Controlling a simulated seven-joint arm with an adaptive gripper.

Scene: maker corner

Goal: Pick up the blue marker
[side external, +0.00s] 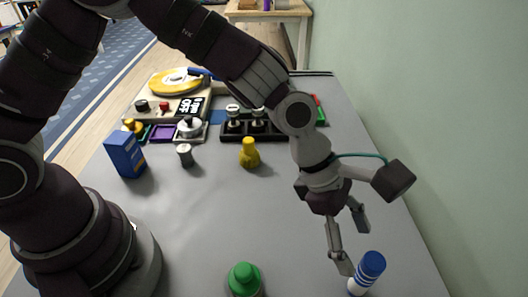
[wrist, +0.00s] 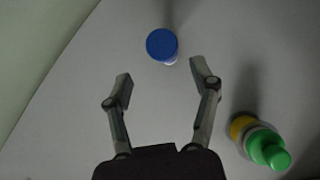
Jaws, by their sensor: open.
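The blue marker (side external: 367,272) stands near the front right of the grey table, a short cylinder with a blue top and a white lower part with a blue band. In the wrist view the blue marker (wrist: 162,45) shows mostly its round blue top, just beyond the fingertips and about midway between them. My gripper (side external: 350,245) is open and empty, its fingers pointing down close beside the marker. In the wrist view my gripper (wrist: 160,82) has its two fingers spread wide apart, with bare table between them.
A green-capped bottle (side external: 244,279) stands at the front, left of the marker; it also shows in the wrist view (wrist: 268,149). Farther back are a yellow bottle (side external: 249,153), a grey knob-like piece (side external: 185,155), a blue box (side external: 125,155) and a black tray (side external: 233,137). The table's middle is clear.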

